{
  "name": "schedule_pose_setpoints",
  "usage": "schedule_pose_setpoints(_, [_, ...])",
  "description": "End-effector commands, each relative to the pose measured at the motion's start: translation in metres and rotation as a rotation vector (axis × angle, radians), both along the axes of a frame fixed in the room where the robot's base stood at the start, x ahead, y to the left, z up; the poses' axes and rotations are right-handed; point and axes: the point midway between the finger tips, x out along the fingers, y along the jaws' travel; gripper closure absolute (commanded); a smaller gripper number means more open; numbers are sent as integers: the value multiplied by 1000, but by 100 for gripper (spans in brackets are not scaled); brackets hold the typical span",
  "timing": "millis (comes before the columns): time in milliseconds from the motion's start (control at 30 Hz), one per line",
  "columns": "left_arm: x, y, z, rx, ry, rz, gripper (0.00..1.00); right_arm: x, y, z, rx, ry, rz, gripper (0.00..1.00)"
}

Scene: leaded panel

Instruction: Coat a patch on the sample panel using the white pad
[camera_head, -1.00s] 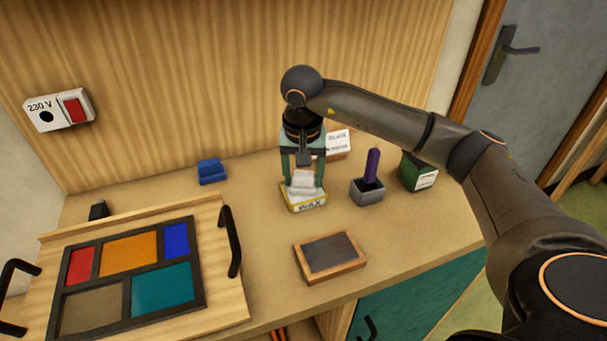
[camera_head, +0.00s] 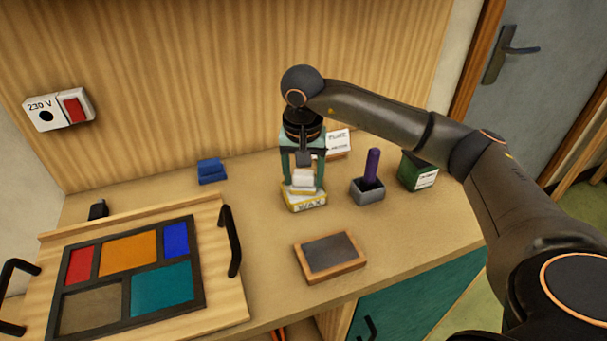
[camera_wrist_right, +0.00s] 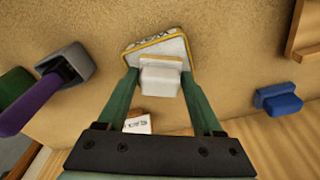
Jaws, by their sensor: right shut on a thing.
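My right gripper (camera_head: 303,183) is shut on a white pad (camera_head: 302,177), also in the right wrist view (camera_wrist_right: 160,78). The pad is directly above a white and yellow wax tin (camera_head: 304,204), which also shows in the wrist view (camera_wrist_right: 150,46); whether they touch I cannot tell. A small dark slab in a wooden frame (camera_head: 331,256) lies flat at the front middle of the bench. A leaded panel with coloured panes (camera_head: 130,272) lies on a wooden board at the left. My left gripper is not in view.
A blue block (camera_head: 211,170) stands at the back left. A grey holder (camera_head: 367,191) with a purple-handled tool (camera_head: 372,165), a green box (camera_head: 418,173) and a white-labelled box (camera_head: 338,142) stand right of and behind the tin. Black handles (camera_head: 230,242) rise from the board. Bench between tin and slab is clear.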

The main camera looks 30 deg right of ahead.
Motion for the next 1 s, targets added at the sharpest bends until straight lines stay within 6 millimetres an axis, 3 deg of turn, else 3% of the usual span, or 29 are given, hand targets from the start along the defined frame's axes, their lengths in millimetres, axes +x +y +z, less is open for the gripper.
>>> schedule_pose_setpoints(267, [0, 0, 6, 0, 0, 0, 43, -1, 0, 6, 0, 5, 1, 77])
schedule_pose_setpoints(1000, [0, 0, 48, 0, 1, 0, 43, 0, 0, 67, 0, 1, 0, 77])
